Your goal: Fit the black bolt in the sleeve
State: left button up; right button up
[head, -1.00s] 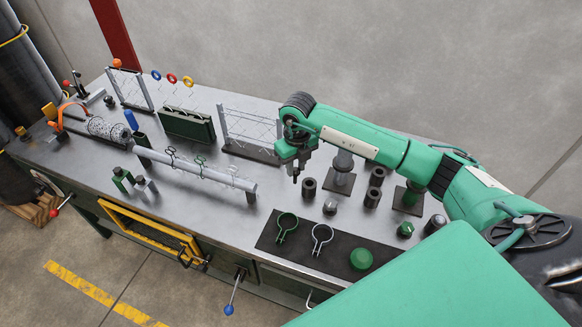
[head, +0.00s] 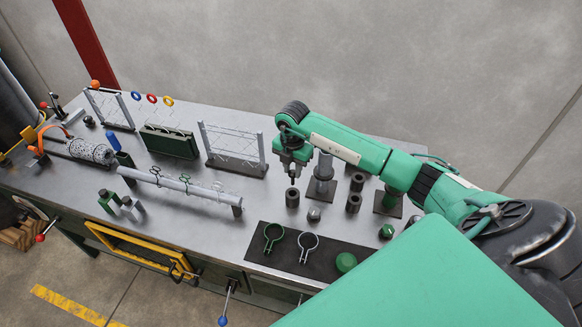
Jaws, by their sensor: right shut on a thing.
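My right gripper (head: 292,164) points down over the table and is shut on the small dark bolt (head: 292,179), of which only the lower part shows. Just below the bolt stands a dark, upright sleeve (head: 292,198). The bolt's tip looks in line with the sleeve's mouth; I cannot tell whether it is just above or slightly inside. Two similar dark sleeves stand to the right, one farther back (head: 357,182) and one nearer (head: 353,202). My left gripper is out of view.
A grey post on a square base (head: 323,187) stands close right of the gripper. A small grey-topped piece (head: 314,214) sits in front. A dark mat (head: 263,258) carries a green and a grey ring clamp. A wire-mesh frame (head: 235,150) stands to the left.

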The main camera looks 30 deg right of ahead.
jog(key=shift+f+b, duration=2.9)
jog(key=shift+f, duration=1.75)
jog(key=o, duration=1.1)
jog(key=shift+r, duration=0.15)
